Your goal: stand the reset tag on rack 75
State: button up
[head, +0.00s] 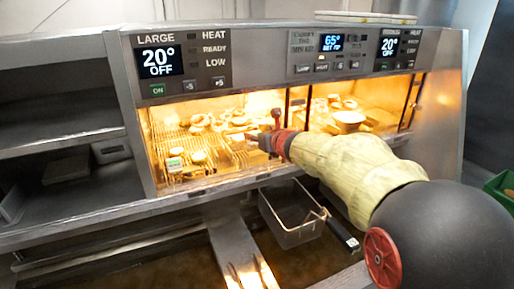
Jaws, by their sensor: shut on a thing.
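My gripper (266,138) reaches into the lit heated cabinet from the right, with its red parts near the divider between the two bays. It is shut on a small pale piece (252,141), which I take to be the reset tag. The piece is small and partly hidden by the gripper, so I cannot read it or tell whether it touches the rack. The wire rack (185,145) in the left bay holds several ring-shaped and round fried pieces. A small white and green label-like thing (175,163) stands at the left front. I can read no rack number 75.
The control panel (175,62) runs above the opening. A bowl (348,118) and more food are in the right bay. An empty fry basket (292,222) hangs below the front ledge, under my arm. Dark shelves (60,125) stand at the left.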

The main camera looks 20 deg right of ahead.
jog(key=f, duration=0.1)
jog(key=f+b, duration=0.1)
jog(key=f, duration=0.2)
jog(key=shift+w+d+b, duration=0.3)
jog(key=shift+w+b, duration=0.05)
jog(key=shift+w, duration=0.05)
jog(key=shift+f, duration=0.25)
jog(key=o, duration=1)
jog(key=shift+r, duration=0.1)
jog(key=shift+r, duration=0.1)
jog(key=shift+s+r, duration=0.15)
jog(key=p+v, duration=0.1)
jog(key=v, duration=1)
jog(key=shift+s+p, duration=0.4)
